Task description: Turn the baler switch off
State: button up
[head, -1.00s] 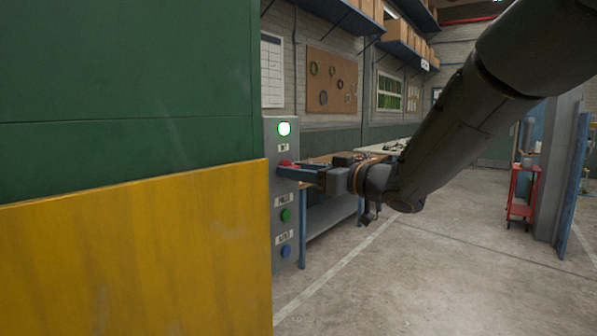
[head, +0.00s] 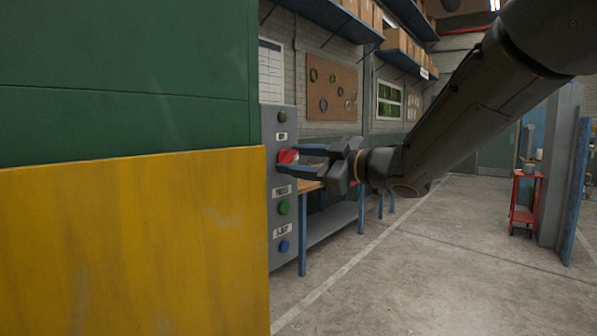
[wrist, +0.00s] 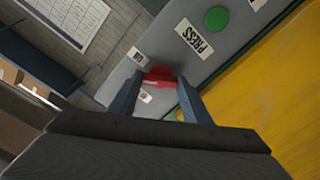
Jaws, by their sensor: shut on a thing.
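The baler's grey control panel (head: 284,240) stands at the edge of the green and yellow baler body (head: 130,240). Its red switch (head: 287,157) sits in the upper part of the panel, and it also shows in the wrist view (wrist: 158,77). My gripper (head: 300,157) is shut on the red switch, with a blue finger on either side of it; the fingers hide part of it. The round lamp (head: 282,117) at the panel's top is dark.
Below the switch are a green button (head: 284,208) under a PRESS label and a blue button (head: 284,246). A workbench (head: 335,215) stands behind the panel. A red trolley (head: 525,200) stands at the right. The floor between is clear.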

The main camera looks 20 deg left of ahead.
jog(key=n+b, duration=0.6)
jog(key=shift+f, duration=0.15)
jog(key=n+b, duration=0.4)
jog(key=n, duration=0.1)
jog(key=shift+b, duration=0.35)
jog(key=o, duration=1)
jog(key=shift+s+a, duration=0.1)
jog(key=shift+o, duration=0.2)
